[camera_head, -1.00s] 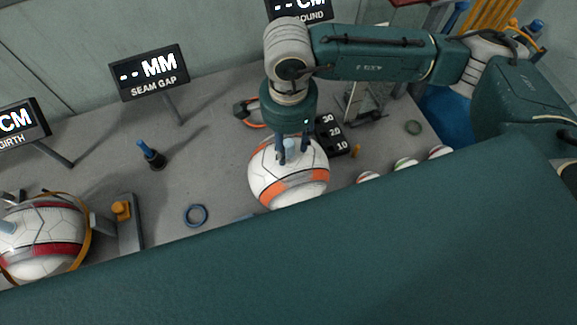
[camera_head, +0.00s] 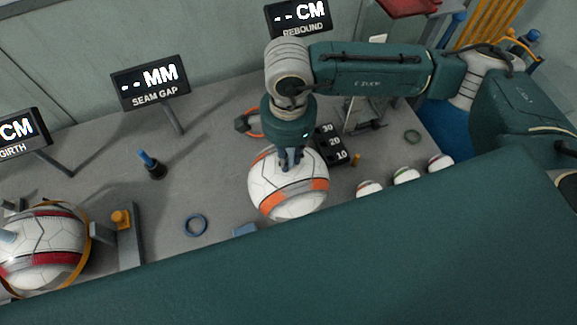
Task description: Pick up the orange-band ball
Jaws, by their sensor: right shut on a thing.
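The orange-band ball (camera_head: 288,190) is white with orange patches and dark seam lines. It sits on the grey bench in the middle of the head view. My right gripper (camera_head: 290,163) points down at the top of the ball and is shut on it, seemingly at a small raised part on top that the fingers mostly cover. I cannot tell whether the ball touches the bench, as my own teal body hides the area just in front. My left gripper is not in view.
A red-band ball (camera_head: 42,245) with a yellow strap stands at the left. A blue ring (camera_head: 195,225), a blue-handled tool (camera_head: 151,165) and a black numbered block (camera_head: 331,143) lie around. Several small balls (camera_head: 406,175) sit at right. Display signs (camera_head: 150,82) stand behind.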

